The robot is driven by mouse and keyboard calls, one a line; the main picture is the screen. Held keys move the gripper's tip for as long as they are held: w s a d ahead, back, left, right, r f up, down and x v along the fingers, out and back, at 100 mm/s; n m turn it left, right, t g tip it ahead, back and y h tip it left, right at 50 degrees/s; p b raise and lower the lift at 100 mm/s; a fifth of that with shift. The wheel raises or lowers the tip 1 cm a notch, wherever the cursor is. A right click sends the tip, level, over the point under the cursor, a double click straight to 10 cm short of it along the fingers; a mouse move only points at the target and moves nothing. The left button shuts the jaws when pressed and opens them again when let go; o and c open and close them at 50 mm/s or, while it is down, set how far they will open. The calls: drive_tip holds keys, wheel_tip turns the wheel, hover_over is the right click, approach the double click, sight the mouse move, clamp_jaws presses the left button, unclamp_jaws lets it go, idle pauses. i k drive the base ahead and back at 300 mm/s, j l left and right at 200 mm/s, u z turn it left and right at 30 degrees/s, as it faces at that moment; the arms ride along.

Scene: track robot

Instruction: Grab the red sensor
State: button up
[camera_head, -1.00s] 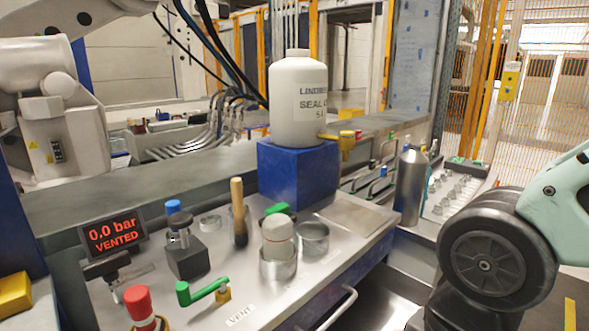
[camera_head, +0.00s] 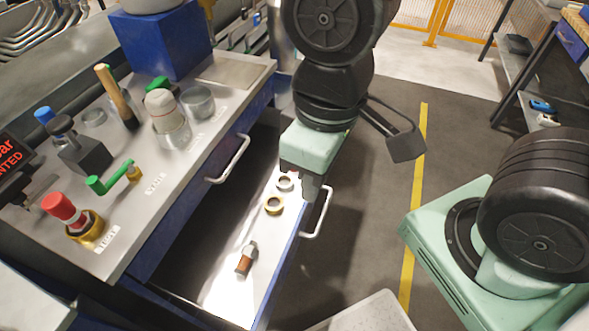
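A red-capped cylinder with a pale band (camera_head: 64,209) stands upright in a brass ring (camera_head: 90,232) at the front left of the grey bench top; it is the only clearly red sensor-like part. A small silver and orange-brown piece (camera_head: 246,259) lies in the open drawer (camera_head: 228,295), with a brass ring (camera_head: 274,204) and a silver ring (camera_head: 285,183) farther back. My gripper (camera_head: 311,188) points down near the drawer's back right end, well away from the red-capped cylinder. Its fingers are dark and overlap, so its opening is unclear.
On the bench stand a green-handled valve (camera_head: 110,179), a black block with a knob (camera_head: 85,153), a white-capped cylinder (camera_head: 162,108), a brush (camera_head: 116,95) and a blue box (camera_head: 160,42). A drawer handle (camera_head: 229,159) juts from the front. A pale tray (camera_head: 365,314) is at the bottom.

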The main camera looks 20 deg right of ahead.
sight(79, 223)
drive_tip(key=u, duration=1.3)
drive_tip(key=i+j, duration=0.1)
drive_tip(key=j, duration=0.35)
drive_tip(key=i+j, duration=0.15)
drive_tip(key=j, duration=0.25)
drive_tip(key=i+j+z, duration=0.1)
drive_tip(key=j, duration=0.35)
drive_tip(key=j+z, duration=0.1)
drive_tip(key=z, duration=1.6)
